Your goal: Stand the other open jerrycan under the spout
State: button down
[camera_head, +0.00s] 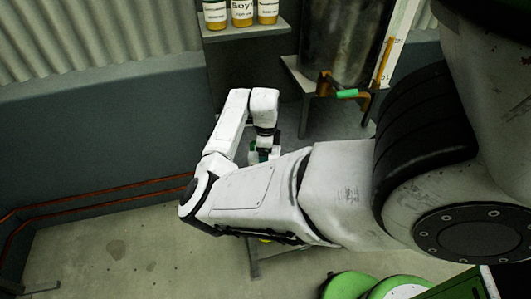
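A metal tank (345,35) stands on a stand at the upper right. A brass-coloured spout with a green handle (347,93) sticks out low on its front. My white arm crosses the middle of the view, and its wrist bends down left of the spout. My gripper (262,150) is mostly hidden at the wrist's end, behind my forearm; I cannot see its fingers clearly. A small pale and green patch shows there, too covered to identify. No jerrycan can be clearly made out; the floor behind my arm is hidden.
A shelf (245,32) with several labelled yellow bottles is at the top. Orange pipes (100,192) run along the wall at the left. Green and white round-topped things (350,286) stand at the bottom right. The concrete floor (120,245) at lower left is clear.

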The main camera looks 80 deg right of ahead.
grip_release()
jog(key=shift+f, duration=0.1)
